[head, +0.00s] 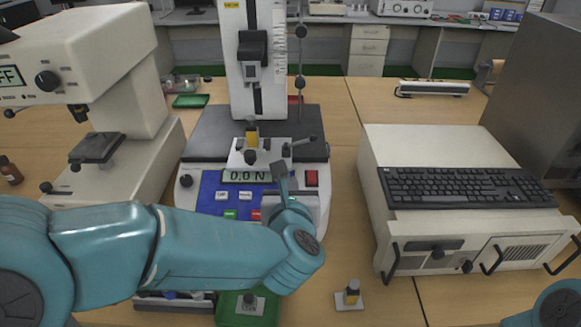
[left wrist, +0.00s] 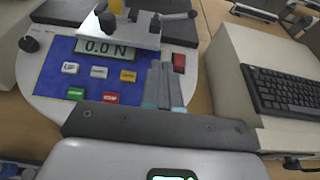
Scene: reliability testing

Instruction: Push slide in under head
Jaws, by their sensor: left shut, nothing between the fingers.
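The force tester has a white column with a dark head (head: 252,55) and a display reading 0.0 N (head: 245,176). Below the head, a light metal slide (head: 275,152) sits at the front of the dark base, bearing a small yellow-topped part (head: 251,133). In the left wrist view the slide (left wrist: 135,36) shows at the top, with a lever at its right. My left gripper (head: 281,174) is shut and empty over the control panel, just in front of the slide's right side. In the left wrist view its fingertips (left wrist: 161,72) are near the slide's front edge; contact cannot be told.
A white press-like machine (head: 120,60) stands at left. A white box unit (head: 430,150) with a black keyboard (head: 465,187) stands at right. A green tray (head: 228,312) at the bottom is partly hidden by my arm.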

